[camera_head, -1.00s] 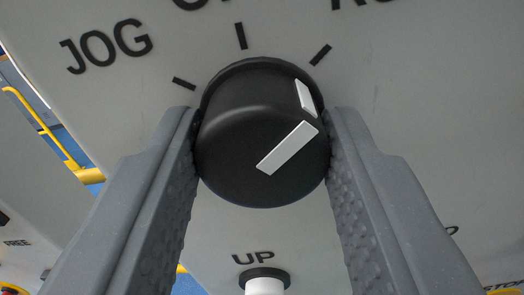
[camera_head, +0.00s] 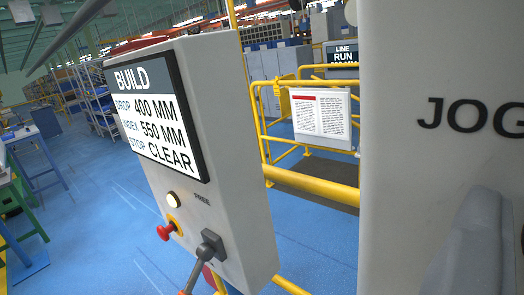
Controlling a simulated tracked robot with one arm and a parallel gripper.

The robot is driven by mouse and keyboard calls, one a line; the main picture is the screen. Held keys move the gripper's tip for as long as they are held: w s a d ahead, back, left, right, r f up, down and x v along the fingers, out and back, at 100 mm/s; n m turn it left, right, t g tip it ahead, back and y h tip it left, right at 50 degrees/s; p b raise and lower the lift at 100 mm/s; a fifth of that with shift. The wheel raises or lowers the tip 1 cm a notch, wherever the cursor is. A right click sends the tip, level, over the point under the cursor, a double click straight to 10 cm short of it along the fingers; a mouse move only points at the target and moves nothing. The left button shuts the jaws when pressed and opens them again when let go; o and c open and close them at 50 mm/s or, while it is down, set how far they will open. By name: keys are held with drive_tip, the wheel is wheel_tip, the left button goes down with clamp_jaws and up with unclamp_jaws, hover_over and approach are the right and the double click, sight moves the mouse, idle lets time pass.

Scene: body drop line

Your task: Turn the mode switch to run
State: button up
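The mode switch knob is out of view now. The grey panel (camera_head: 437,60) that carries it fills the right side, with the black JOG label (camera_head: 468,116) cut off by the picture's edge. One grey finger of my gripper (camera_head: 472,250) shows at the lower right, in front of this panel below JOG. The other finger is outside the picture, so the gap between them and anything in it are hidden.
A grey control box (camera_head: 235,150) stands at the left centre with a BUILD display (camera_head: 158,112), a lit button (camera_head: 173,199), a red button (camera_head: 165,232) and a lever (camera_head: 208,250). Yellow railings (camera_head: 310,187) and a LINE RUN sign (camera_head: 341,54) stand behind. Blue floor lies open at left.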

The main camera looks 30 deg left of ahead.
drive_tip(key=v, duration=1.3)
drive_tip(key=shift+s, duration=0.3)
drive_tip(key=shift+a, duration=0.1)
drive_tip(key=w+a+r+n+g+y, duration=0.2)
drive_tip(key=a+r+n+y, duration=0.4)
drive_tip(key=a, duration=0.4)
drive_tip(key=s+d+r+b, duration=0.1)
drive_tip(key=s+d+r, duration=0.2)
drive_tip(key=d+r, duration=0.9)
drive_tip(key=shift+d+r, duration=0.25)
drive_tip(key=shift+r, duration=0.55)
